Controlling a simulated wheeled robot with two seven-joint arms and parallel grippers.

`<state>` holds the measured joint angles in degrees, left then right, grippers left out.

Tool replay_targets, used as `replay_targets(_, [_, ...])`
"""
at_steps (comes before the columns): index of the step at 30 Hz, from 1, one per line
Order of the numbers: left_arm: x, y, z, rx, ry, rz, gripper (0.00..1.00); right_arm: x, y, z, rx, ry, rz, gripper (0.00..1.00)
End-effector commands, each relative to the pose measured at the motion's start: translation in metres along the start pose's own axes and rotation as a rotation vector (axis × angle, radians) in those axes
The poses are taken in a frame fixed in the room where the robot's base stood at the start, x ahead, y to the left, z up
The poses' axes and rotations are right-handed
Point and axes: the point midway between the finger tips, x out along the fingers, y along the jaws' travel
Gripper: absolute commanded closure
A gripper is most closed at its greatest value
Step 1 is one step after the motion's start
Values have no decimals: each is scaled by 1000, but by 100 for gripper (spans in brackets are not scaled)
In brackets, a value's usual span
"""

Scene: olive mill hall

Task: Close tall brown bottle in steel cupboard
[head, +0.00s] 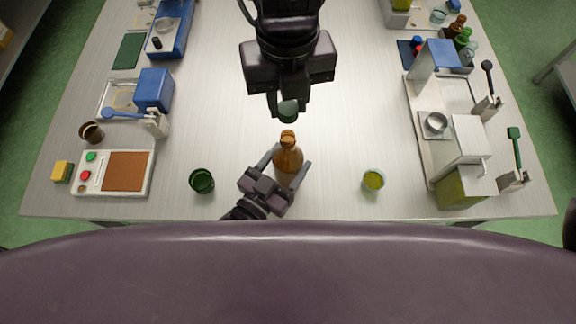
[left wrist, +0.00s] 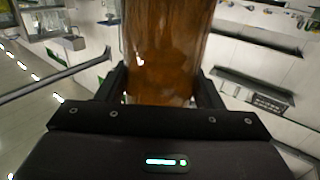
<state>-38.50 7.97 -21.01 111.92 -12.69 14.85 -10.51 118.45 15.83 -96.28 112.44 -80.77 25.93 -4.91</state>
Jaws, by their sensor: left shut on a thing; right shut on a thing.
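A tall brown bottle (head: 288,157) is upright at the near middle of the table. My left gripper (head: 290,161) is shut around its body. The bottle also fills the middle of the left wrist view (left wrist: 165,50), between the two fingers. My right gripper (head: 287,104) is shut on a small dark green cap (head: 288,111). The cap is just beyond the bottle's neck in the head view and appears apart from it. I cannot tell its height above the neck. I cannot make out a steel cupboard for certain.
A dark green glass (head: 202,181) stands left of the bottle and a glass of yellow-green liquid (head: 373,180) right. A white panel with buttons (head: 113,173) is at the left, a white machine (head: 458,150) at the right. The table (head: 220,110) is bare around the middle.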

Motion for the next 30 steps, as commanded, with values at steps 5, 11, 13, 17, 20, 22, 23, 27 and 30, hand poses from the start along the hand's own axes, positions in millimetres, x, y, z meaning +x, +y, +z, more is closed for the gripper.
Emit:
replay_targets(5, [0, 0, 0, 0, 0, -1, 80, 0, 0, 0, 0, 0, 0, 92])
replay_targets(11, [0, 0, 0, 0, 0, -1, 80, 18, 0, -1, -2, 5, 0, 92])
replay_targets(13, [0, 0, 0, 0, 0, -1, 80, 28, 1, -1, -2, 4, 0, 92])
replay_targets(17, [0, 0, 0, 0, 0, -1, 80, 45, 0, -1, -1, 3, -1, 92])
replay_targets(20, [0, 0, 0, 0, 0, -1, 80, 50, 1, 0, -1, 0, -1, 92])
replay_targets(22, [0, 0, 0, 0, 0, -1, 80, 50, 1, 0, -1, -1, -1, 92])
replay_targets(23, [0, 0, 0, 0, 0, -1, 80, 50, 1, 0, 0, -1, -1, 92])
replay_targets(27, [0, 0, 0, 1, 1, -1, 80, 50, 1, 0, 0, -1, -1, 92])
replay_targets(30, [0, 0, 0, 1, 1, -1, 80, 50, 1, 0, 0, -1, -1, 92])
